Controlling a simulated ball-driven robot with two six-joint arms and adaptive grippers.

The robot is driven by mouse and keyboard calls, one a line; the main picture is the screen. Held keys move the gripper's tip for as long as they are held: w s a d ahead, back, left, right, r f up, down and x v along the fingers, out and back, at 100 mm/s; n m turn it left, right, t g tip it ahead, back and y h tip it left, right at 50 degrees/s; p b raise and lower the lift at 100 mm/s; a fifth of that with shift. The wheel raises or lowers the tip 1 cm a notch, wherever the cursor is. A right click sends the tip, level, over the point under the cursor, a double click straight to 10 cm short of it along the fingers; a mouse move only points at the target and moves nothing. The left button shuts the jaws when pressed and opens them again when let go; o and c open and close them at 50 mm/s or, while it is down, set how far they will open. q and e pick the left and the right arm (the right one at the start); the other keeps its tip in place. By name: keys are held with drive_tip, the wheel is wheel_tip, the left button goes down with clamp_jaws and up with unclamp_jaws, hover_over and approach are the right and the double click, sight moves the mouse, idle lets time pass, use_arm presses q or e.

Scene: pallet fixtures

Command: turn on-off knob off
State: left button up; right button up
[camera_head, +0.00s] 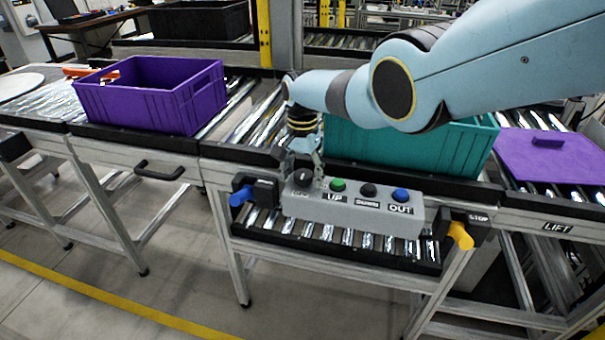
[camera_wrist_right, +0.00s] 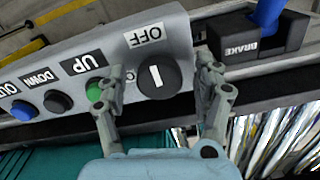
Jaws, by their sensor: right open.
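The on-off knob is a round black dial with a white line, at the left end of the grey control box (camera_head: 352,210). It shows in the right wrist view (camera_wrist_right: 157,77), beside a white label reading OFF (camera_wrist_right: 150,36). The white line is roughly along the direction of that label. My right gripper (camera_wrist_right: 160,70) is open, with one finger on each side of the knob; I cannot tell if either finger touches it. In the head view the right gripper (camera_head: 304,160) comes down over the box's left end. My left gripper is not in view.
The green UP button (camera_wrist_right: 95,90) lies close beside one finger. Black DOWN (camera_head: 368,190) and blue OUT (camera_head: 401,194) buttons follow. A blue brake lever (camera_head: 242,196) and yellow stop lever (camera_head: 460,236) flank the box. A teal crate (camera_head: 440,150) stands behind; a purple crate (camera_head: 190,105) is left.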

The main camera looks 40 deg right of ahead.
sight(303, 175)
wheel_tip(303, 175, up, 12)
idle(0.7)
idle(0.4)
